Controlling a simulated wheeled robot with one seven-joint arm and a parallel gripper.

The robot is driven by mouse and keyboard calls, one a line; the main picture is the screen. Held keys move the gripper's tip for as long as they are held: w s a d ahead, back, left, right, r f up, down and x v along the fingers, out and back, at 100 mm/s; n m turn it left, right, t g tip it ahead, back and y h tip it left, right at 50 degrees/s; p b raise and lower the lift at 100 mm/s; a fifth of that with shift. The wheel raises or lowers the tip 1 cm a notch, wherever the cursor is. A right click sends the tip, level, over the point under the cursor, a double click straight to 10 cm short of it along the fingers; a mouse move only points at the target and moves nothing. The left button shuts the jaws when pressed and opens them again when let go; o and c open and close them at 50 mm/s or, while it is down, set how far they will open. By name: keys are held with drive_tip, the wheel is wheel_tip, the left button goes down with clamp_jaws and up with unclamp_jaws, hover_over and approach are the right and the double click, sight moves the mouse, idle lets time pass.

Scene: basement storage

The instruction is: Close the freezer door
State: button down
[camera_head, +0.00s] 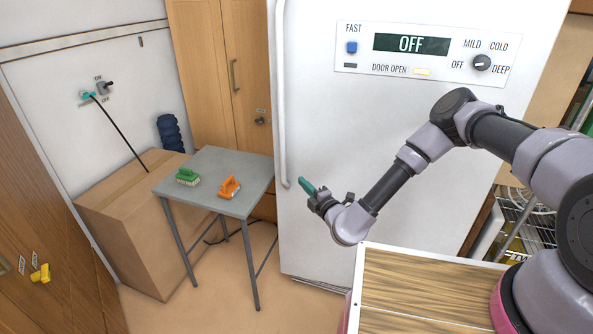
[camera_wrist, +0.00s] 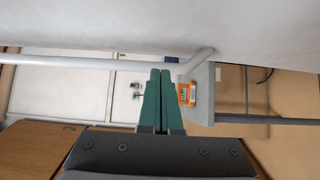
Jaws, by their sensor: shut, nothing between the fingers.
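The white freezer door (camera_head: 400,130) fills the middle of the head view, with a long vertical handle (camera_head: 281,100) along its left edge. Its panel (camera_head: 425,52) reads OFF, and a pale light shows beside the words DOOR OPEN. I cannot tell how wide any gap at the door's edge is. My gripper (camera_head: 306,185) is shut and empty, just right of the handle's lower end and in front of the door. In the wrist view, the green fingers (camera_wrist: 160,76) are together, with their tips close to the handle (camera_wrist: 110,64); contact is unclear.
A wire shelf (camera_head: 530,215) stands at the right. Some floor is clear before the table.

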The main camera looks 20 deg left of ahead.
drive_tip(key=w+a, duration=0.1)
drive_tip(key=w, duration=0.1)
drive_tip(key=w+a, duration=0.1)
drive_tip(key=w, duration=0.1)
drive_tip(key=w+a, duration=0.1)
drive_tip(key=w, duration=0.1)
drive_tip(key=shift+w+a, duration=0.15)
drive_tip(key=shift+w, duration=0.6)
